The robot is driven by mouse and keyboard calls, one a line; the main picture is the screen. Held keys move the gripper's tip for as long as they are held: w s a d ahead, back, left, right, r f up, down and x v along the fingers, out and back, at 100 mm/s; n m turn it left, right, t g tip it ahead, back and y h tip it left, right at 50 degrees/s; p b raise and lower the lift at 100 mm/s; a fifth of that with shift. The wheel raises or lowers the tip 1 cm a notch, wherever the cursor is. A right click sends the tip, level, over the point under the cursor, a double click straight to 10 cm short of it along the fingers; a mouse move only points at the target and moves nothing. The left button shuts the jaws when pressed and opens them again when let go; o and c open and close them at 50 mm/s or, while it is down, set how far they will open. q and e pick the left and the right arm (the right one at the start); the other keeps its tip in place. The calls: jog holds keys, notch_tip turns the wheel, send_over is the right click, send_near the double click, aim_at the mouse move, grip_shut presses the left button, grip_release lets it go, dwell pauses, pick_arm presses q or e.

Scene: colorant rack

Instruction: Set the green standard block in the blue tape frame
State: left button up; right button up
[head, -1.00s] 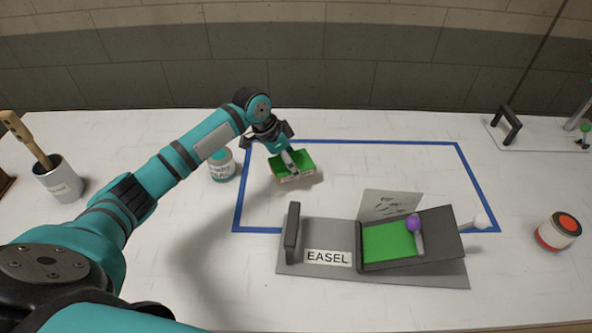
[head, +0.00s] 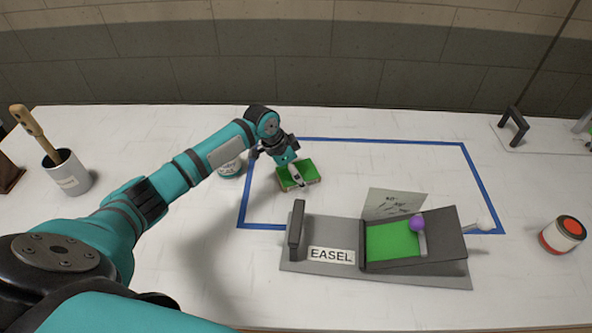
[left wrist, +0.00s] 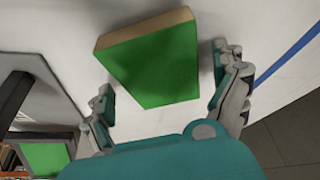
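The green block (head: 309,170), with bare wooden edges, lies flat on the table inside the blue tape frame (head: 467,183), toward its left part. My left gripper (head: 293,172) is over the block and partly covers it in the head view. In the left wrist view the block (left wrist: 155,62) lies between the two spread fingers of my left gripper (left wrist: 163,78). A gap shows between the block and the right-hand finger; contact at the left-hand finger is hard to tell. My right gripper is not in view.
A grey easel (head: 310,273) with a green panel and purple-knobbed lever covers the frame's front side. A can (head: 229,167) stands just left of the frame, close to my left gripper. A brush pot (head: 67,175) is far left, a red-topped can (head: 562,235) far right.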

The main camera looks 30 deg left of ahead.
pick_arm(q)
jog(key=b+v, duration=0.1)
jog(key=v, duration=1.1)
jog(key=shift+r, duration=0.2)
